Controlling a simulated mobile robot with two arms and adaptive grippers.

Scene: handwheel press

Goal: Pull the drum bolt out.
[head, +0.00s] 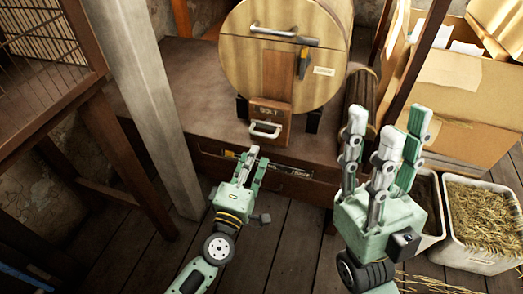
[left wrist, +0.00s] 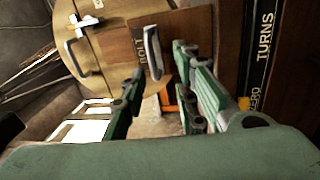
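The drum bolt is a wooden block marked BOLT (head: 271,108) with a pale bar handle (head: 265,129), low on the front of the round wooden drum (head: 252,70). In the left wrist view the handle (left wrist: 153,52) lies ahead, between the lines of the two finger sides. My left gripper (head: 255,157) is open and empty, just below and in front of the handle, apparently not touching it. It also shows in the left wrist view (left wrist: 157,66). My right gripper (head: 387,120) is open and empty, fingers upward, to the right of the drum.
The drum has an upper handle (head: 284,35) and a dark latch (head: 303,63). It stands on a wooden bench (head: 200,100). A grey post (head: 150,100) stands at left. Cardboard boxes (head: 460,85) and a straw bin (head: 485,225) are at right.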

